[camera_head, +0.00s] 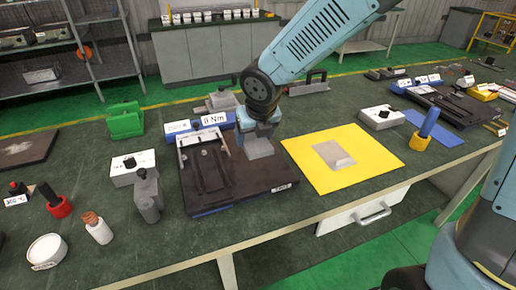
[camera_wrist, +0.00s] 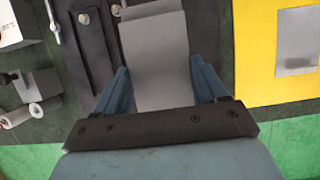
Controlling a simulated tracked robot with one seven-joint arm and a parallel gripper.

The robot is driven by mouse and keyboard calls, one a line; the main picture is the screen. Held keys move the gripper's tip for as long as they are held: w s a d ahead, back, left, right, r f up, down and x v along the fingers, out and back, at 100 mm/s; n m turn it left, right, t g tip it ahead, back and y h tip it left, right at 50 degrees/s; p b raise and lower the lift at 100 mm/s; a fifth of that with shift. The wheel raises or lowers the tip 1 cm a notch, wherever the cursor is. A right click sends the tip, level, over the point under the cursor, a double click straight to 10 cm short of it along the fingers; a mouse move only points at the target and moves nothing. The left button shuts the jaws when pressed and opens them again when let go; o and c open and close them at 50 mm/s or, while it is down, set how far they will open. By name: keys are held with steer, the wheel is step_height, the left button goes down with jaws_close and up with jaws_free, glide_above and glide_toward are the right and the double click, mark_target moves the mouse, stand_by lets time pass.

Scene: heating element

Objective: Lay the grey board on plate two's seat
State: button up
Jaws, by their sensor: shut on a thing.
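My gripper (camera_wrist: 158,90) has its two blue fingers on either side of a grey board (camera_wrist: 158,62). The board extends past the fingertips over a dark fixture plate. In the head view my gripper (camera_head: 258,132) is above the right part of that black plate (camera_head: 228,196), and the grey board (camera_head: 257,148) shows below the fingers. I cannot tell whether the board touches the plate. Which fixture is plate two cannot be read. The far end of the seat is hidden by the board and gripper.
A yellow mat (camera_head: 378,163) with a grey sheet (camera_head: 333,154) lies just right of the plate. A white box (camera_head: 132,167) and a grey clamp-like part (camera_head: 148,195) stand to the left. A blue labelled block (camera_head: 183,129) is behind. Another dark fixture (camera_head: 447,104) stands far right.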

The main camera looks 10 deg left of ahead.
steer(key=w+f, duration=0.6)
steer(key=shift+d+f, duration=0.1)
steer(key=shift+f, duration=0.2)
steer(key=shift+w+f, duration=0.1)
steer(key=shift+f, duration=1.45)
steer(key=o, duration=1)
steer(key=shift+o, duration=0.2)
steer(key=shift+v, duration=6.05)
